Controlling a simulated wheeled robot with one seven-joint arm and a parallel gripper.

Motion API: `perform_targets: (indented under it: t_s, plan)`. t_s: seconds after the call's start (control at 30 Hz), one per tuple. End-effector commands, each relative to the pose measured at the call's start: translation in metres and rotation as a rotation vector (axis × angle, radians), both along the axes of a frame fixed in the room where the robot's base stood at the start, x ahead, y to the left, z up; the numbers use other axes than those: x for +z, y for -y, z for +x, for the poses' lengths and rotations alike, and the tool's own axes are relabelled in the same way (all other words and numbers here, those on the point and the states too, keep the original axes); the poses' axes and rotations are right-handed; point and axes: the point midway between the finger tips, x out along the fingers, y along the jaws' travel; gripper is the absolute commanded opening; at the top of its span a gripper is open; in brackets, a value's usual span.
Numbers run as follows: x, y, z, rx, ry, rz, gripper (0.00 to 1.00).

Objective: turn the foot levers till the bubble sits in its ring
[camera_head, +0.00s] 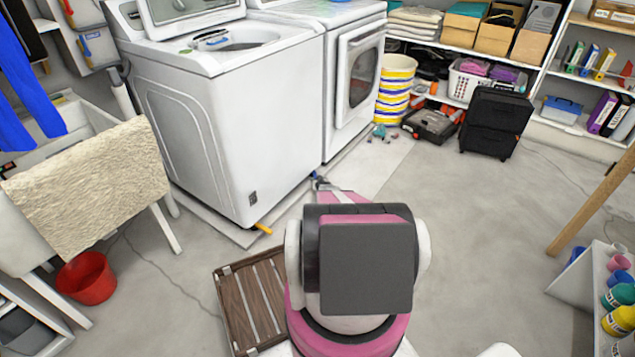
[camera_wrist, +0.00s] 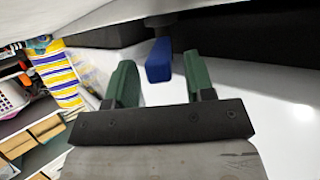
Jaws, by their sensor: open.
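The white washing machine (camera_head: 235,130) stands on a pale floor slab. A yellow foot lever (camera_head: 263,229) sticks out under its front left corner. A blue foot lever (camera_head: 314,176) is low at its right front corner, and it shows large in the wrist view (camera_wrist: 158,62). My gripper (camera_head: 323,184) is down by the blue lever. In the wrist view its green fingers (camera_wrist: 159,72) are open, one on each side of the lever's end, with gaps visible. A small bluish object (camera_head: 212,40) lies on the washer's top; no bubble or ring can be made out.
A second white machine (camera_head: 352,80) stands close on the right. A slatted wooden rack (camera_head: 252,302) lies on the floor left of my arm. A red bucket (camera_head: 86,278) stands at left. A black case (camera_head: 496,122) and toolbox (camera_head: 432,122) are at back right. The right-hand floor is mostly clear.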

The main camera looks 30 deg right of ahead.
Motion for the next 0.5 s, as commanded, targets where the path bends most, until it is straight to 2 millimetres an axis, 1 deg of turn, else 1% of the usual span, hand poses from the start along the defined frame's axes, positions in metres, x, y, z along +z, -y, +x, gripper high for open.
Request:
perform_targets:
  t_s: [0.17,0.27,0.5]
  plan:
    - [0.004,-0.002,-0.01,0.0,-0.001,0.0,0.49]
    - [0.009,-0.005,-0.021,-0.001,-0.001,0.0,0.49]
    - [0.027,-0.013,-0.062,0.0,0.0,0.001,0.49]
